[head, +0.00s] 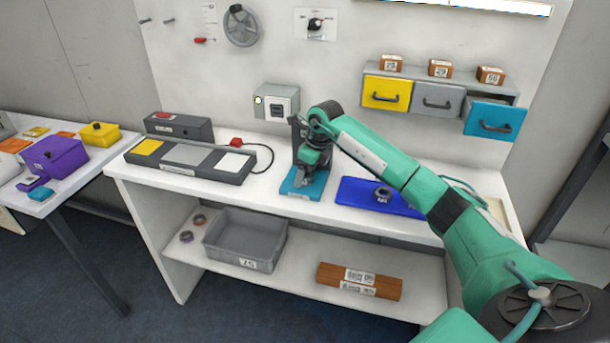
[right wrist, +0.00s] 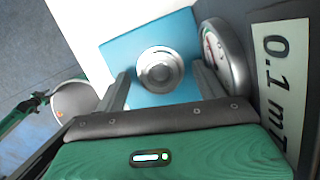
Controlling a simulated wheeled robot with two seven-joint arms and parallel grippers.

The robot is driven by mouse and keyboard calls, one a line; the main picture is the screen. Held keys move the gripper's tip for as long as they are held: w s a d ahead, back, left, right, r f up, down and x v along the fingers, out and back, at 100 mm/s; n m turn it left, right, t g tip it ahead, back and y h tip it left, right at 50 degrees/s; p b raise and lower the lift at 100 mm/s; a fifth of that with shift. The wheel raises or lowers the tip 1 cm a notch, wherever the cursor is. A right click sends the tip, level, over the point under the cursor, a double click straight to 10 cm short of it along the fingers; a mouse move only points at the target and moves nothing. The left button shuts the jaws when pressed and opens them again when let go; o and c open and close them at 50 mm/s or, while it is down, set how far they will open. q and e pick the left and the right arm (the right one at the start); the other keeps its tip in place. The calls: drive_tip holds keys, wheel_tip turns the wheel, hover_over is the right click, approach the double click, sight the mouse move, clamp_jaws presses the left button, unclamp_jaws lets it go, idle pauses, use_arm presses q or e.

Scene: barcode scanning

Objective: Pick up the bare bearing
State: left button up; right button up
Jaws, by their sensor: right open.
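A bare silver bearing (right wrist: 158,69) lies flat on a light blue base plate (right wrist: 117,50) in the right wrist view. My right gripper (right wrist: 160,76) is open, with one finger on either side of the bearing and a visible gap at each side. In the head view my right gripper (head: 304,180) points down over the same blue plate (head: 293,190); the bearing is hidden there. Another ring-shaped part (head: 382,194) with a label sits on a dark blue mat (head: 352,190) to the right. My left gripper is not in view.
A round dial gauge (right wrist: 222,55) stands close beside the right finger, next to a "0.1 m" label. A grey three-pad tray (head: 187,153) is left on the bench.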

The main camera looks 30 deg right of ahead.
drive_tip(key=c, duration=1.1)
drive_tip(key=shift+r, duration=0.1)
drive_tip(key=shift+c, duration=0.2)
